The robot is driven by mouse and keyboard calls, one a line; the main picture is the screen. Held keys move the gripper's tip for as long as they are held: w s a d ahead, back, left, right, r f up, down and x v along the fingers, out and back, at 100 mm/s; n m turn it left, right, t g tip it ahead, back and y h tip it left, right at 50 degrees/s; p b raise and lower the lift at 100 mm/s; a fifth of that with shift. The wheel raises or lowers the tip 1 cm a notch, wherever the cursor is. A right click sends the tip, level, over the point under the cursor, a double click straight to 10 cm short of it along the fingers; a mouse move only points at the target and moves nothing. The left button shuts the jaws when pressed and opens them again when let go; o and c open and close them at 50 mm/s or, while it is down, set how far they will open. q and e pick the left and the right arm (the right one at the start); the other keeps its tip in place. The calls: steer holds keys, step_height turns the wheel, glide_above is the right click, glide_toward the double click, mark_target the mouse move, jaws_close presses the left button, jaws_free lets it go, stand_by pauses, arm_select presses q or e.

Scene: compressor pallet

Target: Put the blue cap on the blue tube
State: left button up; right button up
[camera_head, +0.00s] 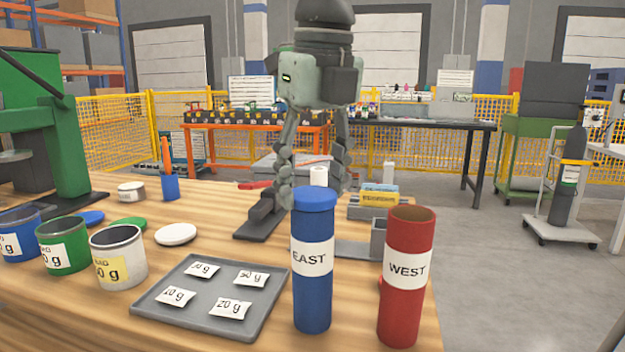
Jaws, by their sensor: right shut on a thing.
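The blue tube (312,290), labelled EAST, stands upright near the front of the wooden table. The blue cap (314,198) is at its top end, level and in line with it; I see no clear gap between them. My right gripper (314,200) reaches down from above, one finger on each side of the cap, and is shut on it. The fingertips are partly hidden behind the cap. My left gripper is not in view.
An open red tube (400,300), labelled WEST, stands close to the right. A grey tray (183,282) with labelled packets lies to the left, beyond it open tins (117,262) and a white lid (176,234). Grey fixtures (378,240) stand behind the tubes.

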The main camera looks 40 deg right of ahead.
steer(key=o, duration=0.9)
steer(key=shift+c, duration=0.2)
steer(key=o, duration=0.5)
steer(key=shift+r, duration=0.15)
steer(key=shift+r+p, duration=2.7)
steer(key=shift+r, duration=0.7)
